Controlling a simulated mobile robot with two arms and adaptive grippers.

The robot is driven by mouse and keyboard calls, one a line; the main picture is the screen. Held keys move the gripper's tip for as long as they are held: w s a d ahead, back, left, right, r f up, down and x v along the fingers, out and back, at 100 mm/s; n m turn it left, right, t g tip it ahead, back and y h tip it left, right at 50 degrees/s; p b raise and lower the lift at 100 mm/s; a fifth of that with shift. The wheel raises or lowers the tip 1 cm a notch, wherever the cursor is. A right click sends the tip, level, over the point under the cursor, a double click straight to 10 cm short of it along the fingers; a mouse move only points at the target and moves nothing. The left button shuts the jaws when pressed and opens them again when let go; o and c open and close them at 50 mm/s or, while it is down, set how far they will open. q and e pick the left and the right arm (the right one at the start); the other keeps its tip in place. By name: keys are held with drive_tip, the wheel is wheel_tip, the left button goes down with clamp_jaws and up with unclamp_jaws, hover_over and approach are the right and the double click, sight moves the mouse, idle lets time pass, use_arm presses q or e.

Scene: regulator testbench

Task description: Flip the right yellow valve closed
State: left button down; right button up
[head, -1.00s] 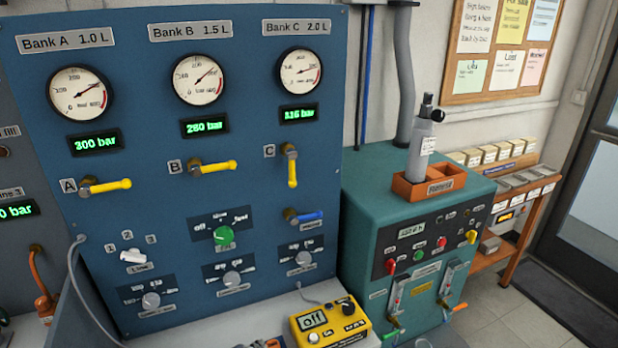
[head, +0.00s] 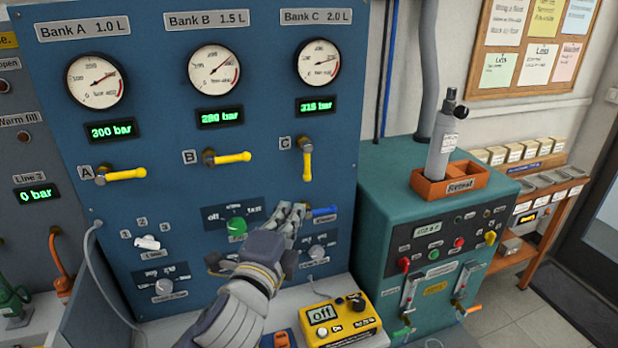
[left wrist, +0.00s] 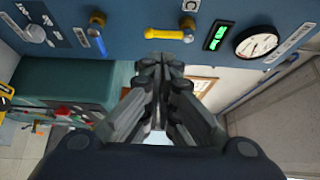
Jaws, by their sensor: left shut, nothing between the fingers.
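The right yellow valve (head: 307,163), marked C, is on the blue panel under the Bank C gauge, and its handle points straight down. It also shows in the left wrist view (left wrist: 164,34), just beyond the fingertips. My left gripper (head: 294,212) is shut and empty in front of the panel, below the valve C handle and beside the blue-handled valve (head: 324,210). In the left wrist view its fingers (left wrist: 160,66) point toward the panel with nothing between them. I cannot tell a touch. My right gripper is in neither view.
Yellow valves A (head: 122,174) and B (head: 230,157) have sideways handles. A green knob (head: 237,226) sits near my left wrist, which hides part of the lower panel. A yellow meter (head: 338,318) reading "off" lies on the bench below. A teal cabinet (head: 385,215) stands to the right.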

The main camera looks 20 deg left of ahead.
use_arm(q)
drive_tip(key=p, duration=0.4)
approach(309, 178)
drive_tip(key=w+r, duration=0.2)
drive_tip(key=w, duration=0.3)
drive_tip(key=shift+w+d+p, duration=0.2)
drive_tip(key=shift+w, duration=0.25)
drive_tip(key=shift+w+d+p, duration=0.15)
drive_tip(key=shift+w+d, duration=0.05)
drive_tip(key=shift+w, duration=0.25)
